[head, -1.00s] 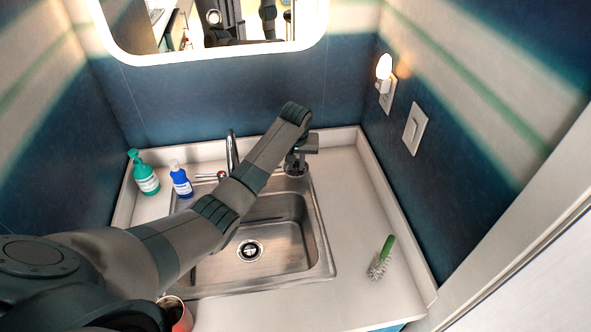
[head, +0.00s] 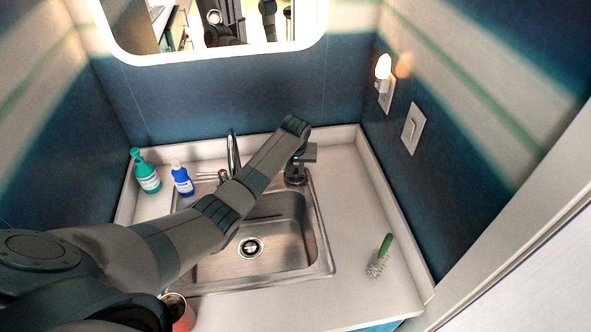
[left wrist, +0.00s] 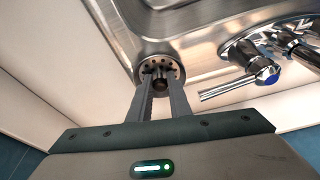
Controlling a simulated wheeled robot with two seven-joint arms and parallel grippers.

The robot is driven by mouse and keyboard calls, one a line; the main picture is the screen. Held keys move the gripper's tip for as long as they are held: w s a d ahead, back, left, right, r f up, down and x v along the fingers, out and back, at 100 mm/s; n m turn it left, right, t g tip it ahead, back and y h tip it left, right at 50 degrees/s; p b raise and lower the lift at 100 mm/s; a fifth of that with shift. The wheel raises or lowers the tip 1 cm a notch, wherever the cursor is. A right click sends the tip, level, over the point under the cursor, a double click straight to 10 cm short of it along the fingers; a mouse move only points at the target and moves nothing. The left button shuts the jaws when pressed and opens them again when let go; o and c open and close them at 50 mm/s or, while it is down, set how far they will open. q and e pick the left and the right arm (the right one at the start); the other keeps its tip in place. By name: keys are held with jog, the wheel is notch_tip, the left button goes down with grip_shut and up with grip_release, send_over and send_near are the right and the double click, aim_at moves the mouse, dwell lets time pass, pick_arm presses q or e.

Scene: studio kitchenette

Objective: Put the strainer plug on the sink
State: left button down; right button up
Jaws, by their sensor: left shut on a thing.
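The round metal strainer plug (left wrist: 159,69), with small holes around its edge and a dark knob in the middle, shows in the left wrist view at the corner of the sink rim. My left gripper (left wrist: 160,92) is shut on its knob. In the head view my left gripper (head: 297,176) points down at the back right corner of the steel sink (head: 322,250), right of the faucet. The plug is mostly hidden there. I cannot tell whether it touches the rim. My right gripper is not in view.
The faucet (head: 232,152) stands behind the basin, and its lever handle (left wrist: 228,88) is close to my left gripper's right side. The drain (head: 250,247) is in the basin. A green bottle (head: 147,175), blue bottle (head: 182,181), brush (head: 380,256) and red can (head: 180,312) stand or lie around.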

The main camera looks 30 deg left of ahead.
pick_arm(q)
jog(key=shift+f, duration=0.15)
jog(key=c, duration=1.9)
grip_release()
jog(key=shift+r, duration=0.25)
jog(key=shift+b+v, duration=1.05)
jog(key=shift+v, duration=4.9)
